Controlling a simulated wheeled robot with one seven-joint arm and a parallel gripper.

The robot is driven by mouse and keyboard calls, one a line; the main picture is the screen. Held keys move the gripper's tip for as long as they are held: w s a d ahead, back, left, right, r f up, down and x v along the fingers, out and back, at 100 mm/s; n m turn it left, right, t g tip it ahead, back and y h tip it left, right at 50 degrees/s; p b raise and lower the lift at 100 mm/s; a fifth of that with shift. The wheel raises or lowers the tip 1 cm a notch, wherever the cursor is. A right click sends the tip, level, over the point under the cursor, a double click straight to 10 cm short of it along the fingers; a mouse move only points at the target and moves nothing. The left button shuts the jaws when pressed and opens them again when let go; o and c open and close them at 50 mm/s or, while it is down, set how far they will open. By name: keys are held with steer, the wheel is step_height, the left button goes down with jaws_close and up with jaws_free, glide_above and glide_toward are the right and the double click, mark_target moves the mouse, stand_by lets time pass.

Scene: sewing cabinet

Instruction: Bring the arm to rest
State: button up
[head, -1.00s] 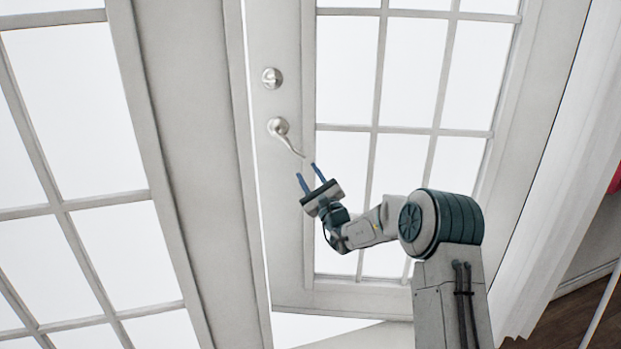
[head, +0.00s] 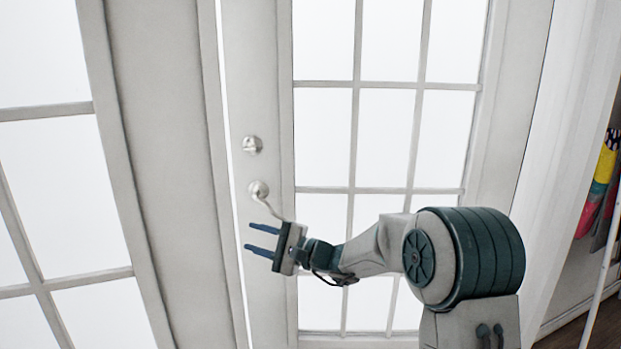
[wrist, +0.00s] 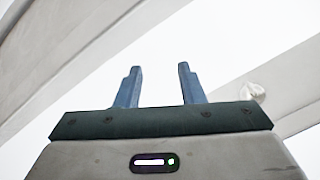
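My gripper (head: 262,238) is raised in front of the white glazed door, pointing left in the head view. Its two blue fingers stand apart with nothing between them. In the wrist view the fingers (wrist: 157,88) are also apart and empty. The silver door handle (head: 262,195) is just above the gripper in the head view, and the gripper hides the end of its lever. I cannot tell whether they touch there. In the wrist view a pale knob-like part (wrist: 252,91) shows to the right, apart from the fingers.
The white door (head: 248,60) with large panes stands in front of me, with a round lock (head: 252,145) above the handle. Another glazed panel (head: 150,150) is at the left. Colourful cloth items (head: 598,185) hang at the far right.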

steer(key=s+d+r+n+g+h+p, duration=0.2)
steer(key=s+d+n+g+h+p, duration=0.1)
steer(key=s, duration=0.5)
steer(key=s+d+r+n+g+h+p, duration=0.2)
steer(key=s+r+n+h+p, duration=0.15)
steer(key=s, duration=0.45)
steer(key=s+d+r+n+h+p, duration=0.1)
steer(key=s+d+h+p, duration=0.4)
steer(key=d, duration=0.6)
steer(key=s+d+r+n+t+h+p, duration=0.1)
steer(key=s+d+h+p, duration=0.4)
steer(key=s+d, duration=0.5)
step_height(320, 180, up, 2)
steer(key=shift+s+d+r+n+h, duration=0.1)
steer(key=shift+s+d+n+h, duration=0.15)
steer(key=shift+d+n+h, duration=0.3)
steer(key=shift+a, duration=0.25)
